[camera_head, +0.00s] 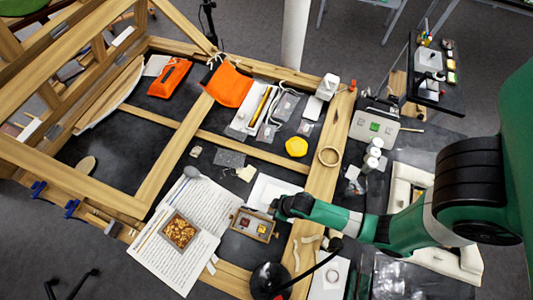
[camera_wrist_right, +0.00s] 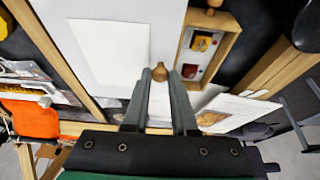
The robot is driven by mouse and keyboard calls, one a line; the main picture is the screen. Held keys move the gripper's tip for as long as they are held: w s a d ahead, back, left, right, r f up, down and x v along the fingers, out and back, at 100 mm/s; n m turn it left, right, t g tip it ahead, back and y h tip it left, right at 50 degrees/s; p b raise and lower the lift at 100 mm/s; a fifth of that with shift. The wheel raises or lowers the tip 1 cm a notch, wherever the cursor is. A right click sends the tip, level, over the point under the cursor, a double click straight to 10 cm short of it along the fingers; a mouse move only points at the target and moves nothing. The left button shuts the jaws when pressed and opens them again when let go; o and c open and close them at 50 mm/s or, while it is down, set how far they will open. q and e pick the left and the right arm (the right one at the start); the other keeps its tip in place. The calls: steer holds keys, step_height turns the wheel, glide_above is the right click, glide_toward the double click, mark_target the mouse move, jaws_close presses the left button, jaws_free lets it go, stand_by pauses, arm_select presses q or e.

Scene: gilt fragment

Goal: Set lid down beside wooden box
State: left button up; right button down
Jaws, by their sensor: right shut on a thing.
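The small wooden box (camera_head: 253,224) lies open on the dark table, with small coloured pieces in its compartments. In the wrist view the box (camera_wrist_right: 208,45) stands to the right of my fingers. My right gripper (camera_head: 281,207) is low, just behind and right of the box. In the wrist view my right gripper (camera_wrist_right: 160,76) is shut on a small turned wooden knob (camera_wrist_right: 158,72). A pale flat panel lies beneath the knob. I cannot tell the lid's outline from that panel, or whether it touches the table. My left gripper is out of view.
A tray of gold fragments (camera_head: 179,231) sits on written sheets (camera_head: 158,255) left of the box. A white sheet (camera_head: 270,190) lies behind the box. Wooden beams (camera_head: 322,190) frame the dark table.

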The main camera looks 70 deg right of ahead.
mark_target(269, 195)
steer(key=w+d+f+b, duration=0.1)
steer(key=d+f, duration=0.1)
steer(key=w+d+f+b, duration=0.1)
steer(key=w+d+f, duration=0.1)
steer(key=w+d+f+b, duration=0.1)
steer(key=f, duration=0.1)
steer(key=shift+w+d+f, duration=0.15)
steer(key=shift+d+f, duration=0.1)
steer(key=shift+d, duration=0.15)
steer(key=shift+w+d+f, duration=0.1)
steer(key=shift+d+f, duration=0.1)
steer(key=shift+f, duration=0.2)
steer(key=shift+f+b, duration=0.8)
steer(key=shift+f, duration=0.65)
steer(key=shift+f, duration=0.1)
steer(key=c, duration=0.7)
jaws_free()
